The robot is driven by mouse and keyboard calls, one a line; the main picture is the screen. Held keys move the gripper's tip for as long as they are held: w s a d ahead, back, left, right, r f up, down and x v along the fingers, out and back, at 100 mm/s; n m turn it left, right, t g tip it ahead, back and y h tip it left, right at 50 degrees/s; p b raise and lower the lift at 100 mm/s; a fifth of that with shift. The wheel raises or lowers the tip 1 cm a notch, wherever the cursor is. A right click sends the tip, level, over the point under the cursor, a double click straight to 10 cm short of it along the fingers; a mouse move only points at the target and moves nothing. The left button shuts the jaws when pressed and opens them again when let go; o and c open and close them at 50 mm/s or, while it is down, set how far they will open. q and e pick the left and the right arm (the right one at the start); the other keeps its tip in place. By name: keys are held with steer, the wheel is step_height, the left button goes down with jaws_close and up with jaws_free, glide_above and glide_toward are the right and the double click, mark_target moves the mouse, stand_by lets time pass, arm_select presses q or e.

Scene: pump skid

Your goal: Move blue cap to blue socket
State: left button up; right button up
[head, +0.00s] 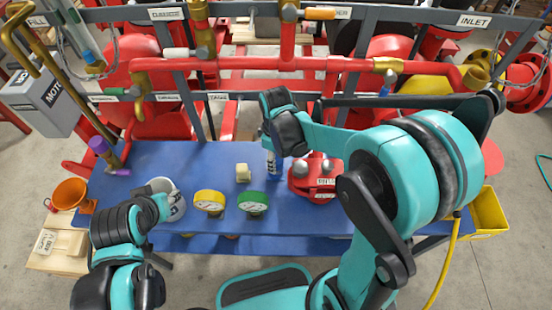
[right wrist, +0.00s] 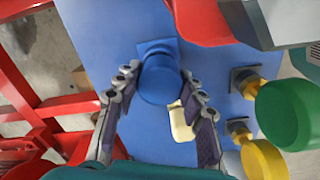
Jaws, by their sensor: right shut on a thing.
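The blue cap (right wrist: 160,80) is a round blue cylinder between the two fingers of my right gripper (right wrist: 158,92) in the right wrist view. The gripper is shut on it. A darker blue square base (right wrist: 156,47) shows just beyond the cap; I cannot tell whether the cap touches it or whether it is the blue socket. In the head view my right gripper (head: 276,146) points down over the blue table, with a blue labelled part (head: 274,166) below it. My left arm comes in at lower left; its gripper's jaws are not clearly visible.
A cream block (right wrist: 181,121) lies beside the cap. Red pipes (head: 290,64) run behind.

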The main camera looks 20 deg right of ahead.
steer(key=shift+f+b, duration=0.95)
steer(key=shift+f, duration=0.25)
steer(key=o, duration=1.4)
steer(key=shift+c, duration=0.2)
step_height(320, 180, up, 12)
steer(key=shift+r, duration=0.1)
